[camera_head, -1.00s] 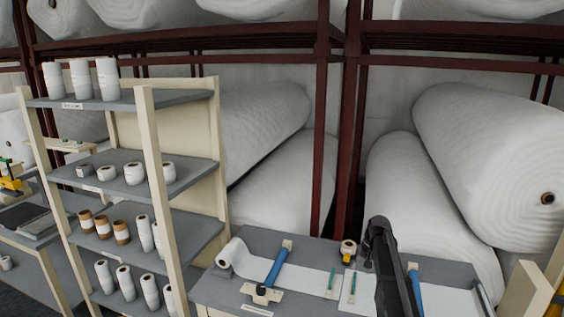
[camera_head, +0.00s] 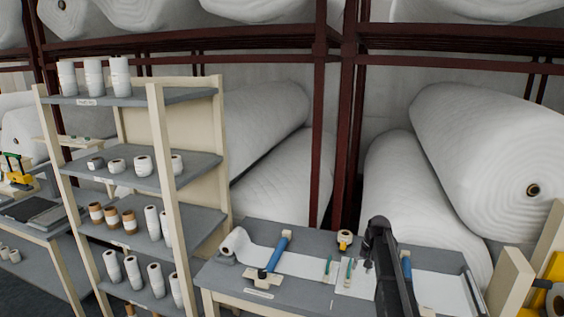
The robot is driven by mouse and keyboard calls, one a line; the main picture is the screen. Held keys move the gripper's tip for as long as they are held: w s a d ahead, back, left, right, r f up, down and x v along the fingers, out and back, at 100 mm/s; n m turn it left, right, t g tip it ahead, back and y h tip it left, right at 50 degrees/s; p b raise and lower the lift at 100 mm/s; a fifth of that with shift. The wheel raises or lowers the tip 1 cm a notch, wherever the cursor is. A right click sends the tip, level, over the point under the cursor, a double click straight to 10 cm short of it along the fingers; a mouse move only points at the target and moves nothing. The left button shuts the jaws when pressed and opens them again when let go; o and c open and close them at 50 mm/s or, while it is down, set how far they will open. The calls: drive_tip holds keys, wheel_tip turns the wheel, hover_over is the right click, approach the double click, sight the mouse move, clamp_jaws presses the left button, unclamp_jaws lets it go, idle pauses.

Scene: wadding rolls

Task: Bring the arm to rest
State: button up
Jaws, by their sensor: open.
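My arm (camera_head: 388,262) rises dark over the right half of the grey worktable (camera_head: 230,278). Its upper joint stands in front of the table's back edge. My gripper (camera_head: 368,264) shows small and dark just left of the arm, over the table. It is open, and I see nothing held in it. Part of the table behind the arm is hidden.
A shelf of small rolls (camera_head: 190,237) stands left. Big wadding rolls (camera_head: 480,150) lie behind.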

drive_tip(key=s+a+f+n+b, duration=0.1)
drive_tip(key=s+a+f+b, duration=0.2)
drive_tip(key=s, duration=0.7)
drive_tip(key=s+a+f+n+h+b, duration=0.1)
drive_tip(key=s+a+f+b, duration=0.2)
drive_tip(key=s, duration=0.6)
drive_tip(key=s+a+f+n+h+b, duration=0.1)
drive_tip(key=s+a+f+b, duration=0.3)
drive_tip(key=s, duration=0.6)
drive_tip(key=shift+s+a+f+n+g, duration=0.15)
drive_tip(key=shift+s+a+n+g, duration=0.15)
drive_tip(key=shift+a, duration=0.5)
drive_tip(key=shift+o, duration=0.2)
idle(1.0)
drive_tip(key=shift+s, duration=0.15)
